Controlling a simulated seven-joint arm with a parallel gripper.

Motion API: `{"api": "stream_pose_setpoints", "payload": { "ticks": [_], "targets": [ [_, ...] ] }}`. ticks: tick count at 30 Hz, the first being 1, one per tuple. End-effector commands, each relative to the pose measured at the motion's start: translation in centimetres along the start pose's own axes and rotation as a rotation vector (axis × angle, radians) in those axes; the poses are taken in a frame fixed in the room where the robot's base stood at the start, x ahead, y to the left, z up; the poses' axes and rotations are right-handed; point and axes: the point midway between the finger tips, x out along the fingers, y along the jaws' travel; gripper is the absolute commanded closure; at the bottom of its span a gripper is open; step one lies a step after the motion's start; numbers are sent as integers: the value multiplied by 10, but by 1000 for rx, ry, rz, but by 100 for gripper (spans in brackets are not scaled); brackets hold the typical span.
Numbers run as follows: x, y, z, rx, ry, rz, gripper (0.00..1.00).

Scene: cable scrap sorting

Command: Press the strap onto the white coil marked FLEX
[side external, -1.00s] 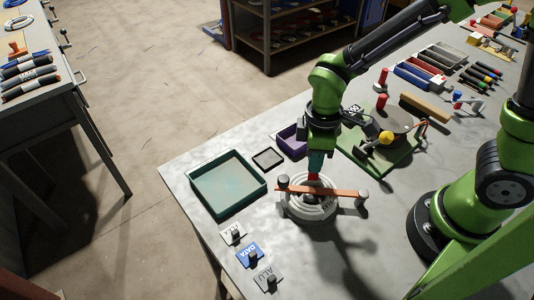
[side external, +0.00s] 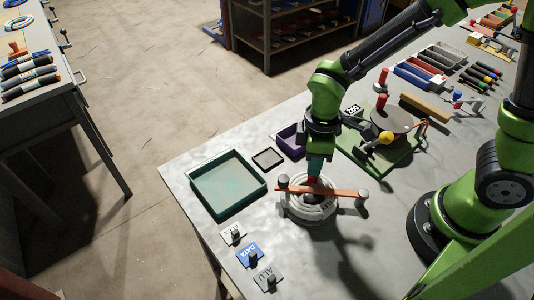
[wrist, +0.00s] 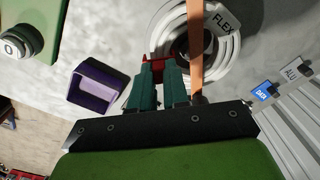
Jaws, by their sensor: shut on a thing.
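The white coil (side external: 298,212) lies flat on the grey bench in the side view. In the wrist view the coil (wrist: 233,50) carries a white tag marked FLEX (wrist: 222,20). An orange-brown strap (side external: 345,192) crosses over the coil, with a grey post near each end; it also shows in the wrist view (wrist: 195,65). My gripper (side external: 314,172) points down above the coil, beside the strap. Its teal fingers (wrist: 158,80) are shut on a small red piece (wrist: 157,64). I cannot tell whether the red piece touches the strap or coil.
A green-rimmed tray (side external: 263,184), a small dark tray (side external: 268,158) and a purple bin (side external: 288,139) stand left of my gripper. Label plates, including DATA (side external: 249,252) and ALU (side external: 267,277), lie at the front. A green fixture (side external: 362,160) stands behind right.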

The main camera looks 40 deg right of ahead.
Motion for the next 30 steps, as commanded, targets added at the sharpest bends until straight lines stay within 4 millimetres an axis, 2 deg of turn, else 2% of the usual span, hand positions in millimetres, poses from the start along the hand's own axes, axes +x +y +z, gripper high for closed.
{"api": "stream_pose_setpoints", "payload": {
  "ticks": [30],
  "targets": [
    [9,0,0,0,0,0,100]
  ]
}}
